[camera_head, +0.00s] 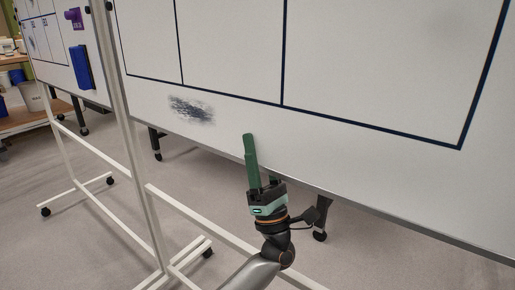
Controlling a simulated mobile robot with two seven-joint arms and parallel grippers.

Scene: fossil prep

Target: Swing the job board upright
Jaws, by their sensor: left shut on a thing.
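The job board (370,80) is a large white panel with dark blue ruled lines that fills the upper right of the head view. It looks tilted, and its lower edge slopes down to the right. A dark smudge (192,109) marks it near that edge. My left gripper (260,164) is at the lower edge, shut on the board. One green finger lies in front of the face; the other finger's tip is hidden behind the edge. The board's top is out of frame. My right gripper is not in view.
A white frame post (128,130) and wheeled feet (190,256) stand left of my arm. A second whiteboard (55,75) at the left holds a blue eraser (82,67) and a purple item (75,19). A wooden shelf (22,120) stands beyond. Grey floor (80,240) is open at lower left.

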